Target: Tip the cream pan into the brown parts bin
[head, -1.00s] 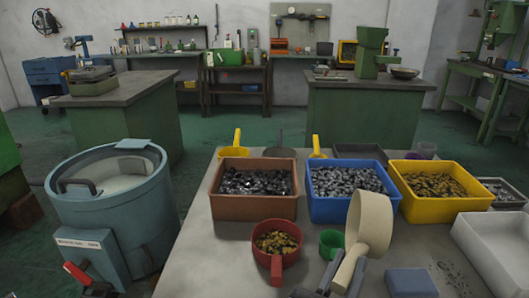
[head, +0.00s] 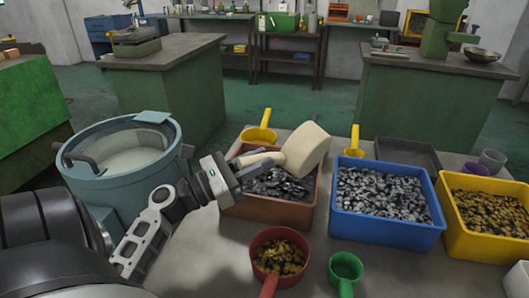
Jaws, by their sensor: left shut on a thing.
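The cream pan (head: 307,149) is tilted steeply above the right back part of the brown parts bin (head: 270,211). I see its outside; its inside is hidden from me. My left gripper (head: 240,172) is shut on the pan's handle (head: 256,160), over the bin's left side. The bin holds dark grey metal parts (head: 275,185). Whether anything is falling from the pan cannot be told. My right gripper is not in view.
A blue bin (head: 385,232) of silvery parts and a yellow bin (head: 485,240) of brass-coloured parts stand to the right. A red pan (head: 268,290) with brassy parts and a green cup (head: 346,268) stand in front. A blue-grey drum (head: 140,190) stands left.

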